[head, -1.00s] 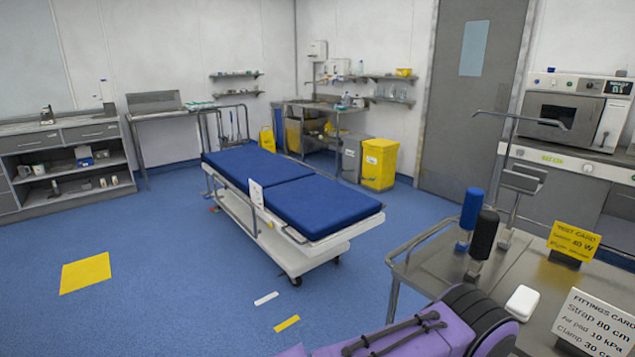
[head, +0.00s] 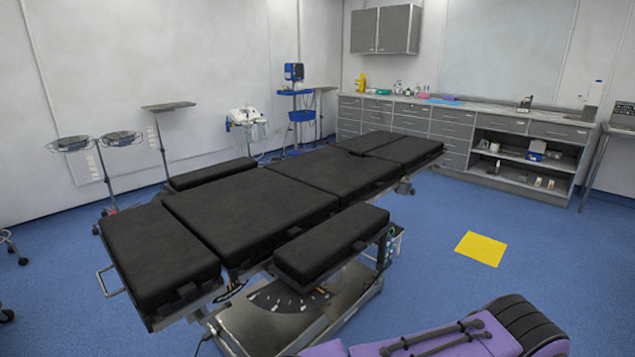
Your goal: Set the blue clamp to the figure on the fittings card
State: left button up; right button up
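The operating table (head: 255,215) with black pads stretches across the middle of the head view, from near left to far right. A separate black side pad (head: 330,243) lies along its near side. A small box-like fitting with green and dark parts (head: 388,245) is at the table's side, too small to read. I cannot make out a blue clamp on the table. The fittings card is out of view now. Neither gripper is in view; only a purple and black part of my own body shows at the bottom right.
A yellow floor mark (head: 481,249) lies right of the table, with clear blue floor around it. Stands with metal basins (head: 95,143) are at the left. A blue device on a stand (head: 294,72) and grey cabinets (head: 420,118) line the back.

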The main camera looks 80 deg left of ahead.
aim_at(403, 185)
jog(key=u, duration=1.45)
jog(key=i, duration=0.7)
jog(key=z, duration=0.8)
jog(key=i, duration=0.95)
jog(key=u, duration=0.25)
jog(key=i, duration=1)
jog(key=u, duration=0.7)
jog(key=i, duration=0.3)
jog(key=u, duration=0.3)
